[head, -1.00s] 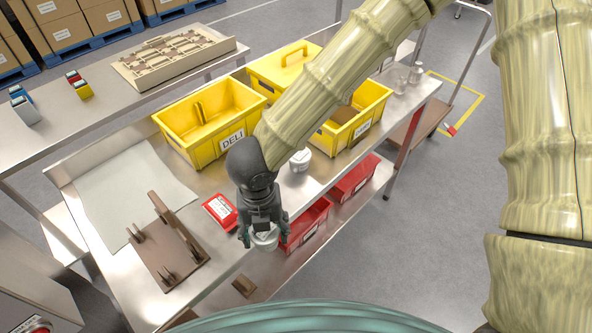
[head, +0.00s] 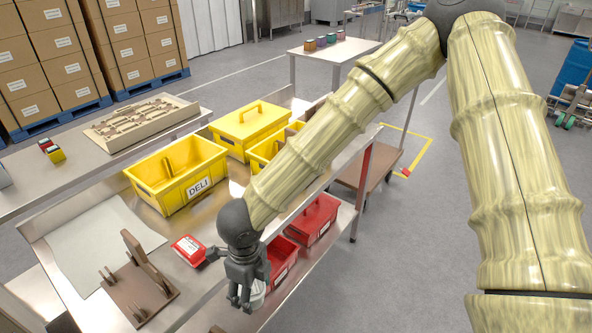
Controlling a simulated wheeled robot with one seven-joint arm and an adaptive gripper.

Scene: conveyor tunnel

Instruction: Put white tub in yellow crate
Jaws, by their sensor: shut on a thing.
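My gripper (head: 246,303) hangs pointing down at the front edge of the steel table. It is shut on a white tub (head: 259,294), which is mostly hidden behind its fingers. A yellow crate labelled DELI (head: 176,196) stands open on the table, up and left of my gripper, with a divider inside. A second open yellow crate (head: 259,158) stands farther right, largely hidden by my arm. The tub is outside both crates.
A lidded yellow box (head: 250,122) stands behind the crates. A red-labelled packet (head: 188,250) and a brown rack (head: 138,283) lie left of my gripper. Red bins (head: 314,222) sit on the lower shelf. A white sheet (head: 88,243) covers the table's left part.

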